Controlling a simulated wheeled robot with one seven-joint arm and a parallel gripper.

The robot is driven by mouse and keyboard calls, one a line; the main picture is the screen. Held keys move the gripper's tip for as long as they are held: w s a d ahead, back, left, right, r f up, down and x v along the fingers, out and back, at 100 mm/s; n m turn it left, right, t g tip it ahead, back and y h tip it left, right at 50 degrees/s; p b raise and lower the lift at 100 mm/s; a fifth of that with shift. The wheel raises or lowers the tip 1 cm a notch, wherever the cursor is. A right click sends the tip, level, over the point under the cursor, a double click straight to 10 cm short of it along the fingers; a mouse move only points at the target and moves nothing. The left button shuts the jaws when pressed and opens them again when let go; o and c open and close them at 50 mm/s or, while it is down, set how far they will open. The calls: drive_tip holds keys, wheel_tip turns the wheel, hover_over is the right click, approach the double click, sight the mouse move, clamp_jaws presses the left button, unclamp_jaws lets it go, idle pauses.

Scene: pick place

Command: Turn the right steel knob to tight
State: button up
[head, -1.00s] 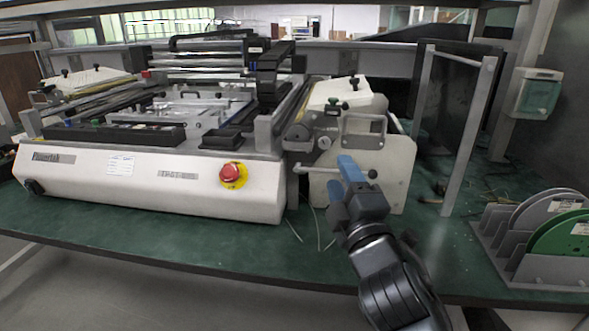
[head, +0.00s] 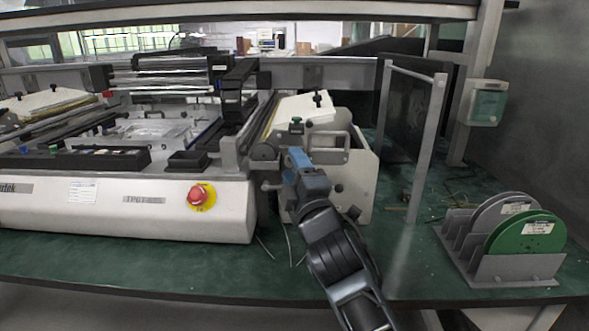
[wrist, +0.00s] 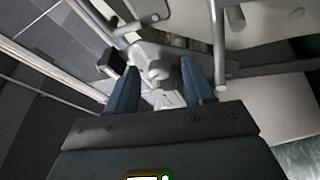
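My gripper (head: 297,158) is in front of the end plate (head: 357,180) of the white machine, just below and left of its bar handle (head: 328,150). In the wrist view its blue fingers (wrist: 158,70) are apart, with nothing clamped. A pale grey knob-like part (wrist: 158,69) shows between the fingertips, seemingly just beyond them; contact cannot be told. In the head view a round grey steel knob (head: 265,152) is left of the fingertips. I cannot tell whether these are the same part. My fingers hide some of the plate.
A lever with a pale ball end (head: 268,186) sticks out low left, and a black ball knob (head: 354,212) low right. A red emergency button (head: 198,196) is on the machine front. A metal frame (head: 428,150) and a rack of discs (head: 510,268) stand right on the green bench (head: 200,268).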

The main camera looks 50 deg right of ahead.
clamp_jaws()
drive_tip(key=shift+f+m+b, duration=0.3)
drive_tip(key=shift+b, duration=0.75)
drive_tip(key=shift+m+h+b, duration=0.3)
drive_tip(key=shift+m+b, duration=0.1)
drive_tip(key=shift+b, duration=0.45)
drive_tip(key=shift+r, duration=0.15)
drive_tip(key=shift+m, duration=0.3)
unclamp_jaws()
drive_tip(key=shift+a, duration=0.1)
drive_tip(key=shift+b+v, duration=0.9)
drive_tip(key=shift+v, duration=2.95)
